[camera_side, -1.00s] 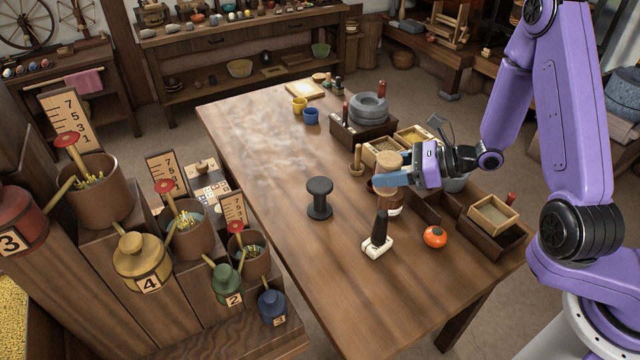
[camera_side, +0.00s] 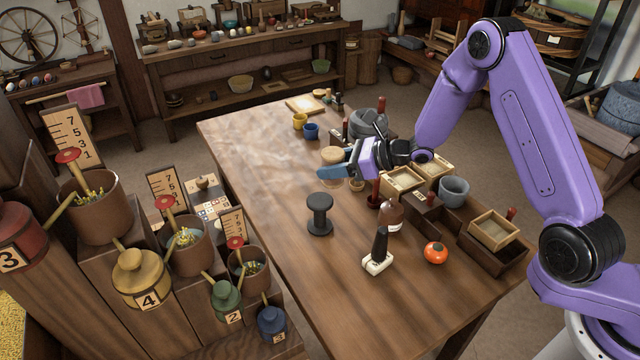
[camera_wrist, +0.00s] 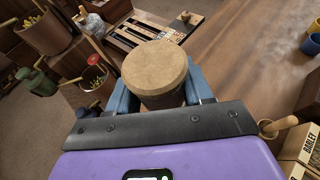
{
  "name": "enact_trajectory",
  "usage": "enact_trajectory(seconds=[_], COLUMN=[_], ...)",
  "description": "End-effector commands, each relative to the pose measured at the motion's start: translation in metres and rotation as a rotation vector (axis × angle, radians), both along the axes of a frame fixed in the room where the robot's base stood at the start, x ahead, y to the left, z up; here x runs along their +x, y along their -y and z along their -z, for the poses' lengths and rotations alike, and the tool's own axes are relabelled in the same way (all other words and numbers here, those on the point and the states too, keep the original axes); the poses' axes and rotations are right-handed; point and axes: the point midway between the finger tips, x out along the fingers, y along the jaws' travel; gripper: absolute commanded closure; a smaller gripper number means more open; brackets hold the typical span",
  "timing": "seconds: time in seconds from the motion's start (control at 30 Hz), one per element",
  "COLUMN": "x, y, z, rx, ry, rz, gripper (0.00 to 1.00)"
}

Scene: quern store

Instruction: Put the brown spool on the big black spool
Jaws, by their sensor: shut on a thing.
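The brown spool (camera_side: 333,155) is held between the blue fingers of my gripper (camera_side: 338,170), above the table. In the wrist view its round tan top (camera_wrist: 155,68) faces the camera, with a blue finger on each side of it. The big black spool (camera_side: 320,213) stands upright on the table, below and a little left of my gripper in the side view. Nothing sits on its top. I cannot make out the black spool in the wrist view.
Wooden boxes (camera_side: 403,182) and a grey cup (camera_side: 453,191) line the right side. The table's left part is clear.

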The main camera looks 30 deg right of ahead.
Motion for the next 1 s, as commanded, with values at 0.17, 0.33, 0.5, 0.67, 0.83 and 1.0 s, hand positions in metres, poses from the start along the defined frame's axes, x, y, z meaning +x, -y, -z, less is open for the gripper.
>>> enact_trajectory(seconds=[0.17,0.33,0.5,0.67,0.83,1.0], x=[0.02,0.031,0.037,0.038,0.039,0.039], y=[-0.006,-0.009,-0.011,-0.011,-0.011,-0.011], z=[0.027,0.04,0.048,0.068,0.079,0.079], rx=[0.0,0.0,0.0,0.001,-0.001,0.0], ry=[-0.002,0.0,0.0,-0.003,0.001,0.002], rz=[-0.001,-0.001,-0.001,0.001,0.001,0.001], gripper=[0.86,0.86,0.86,0.86,0.86,0.86])
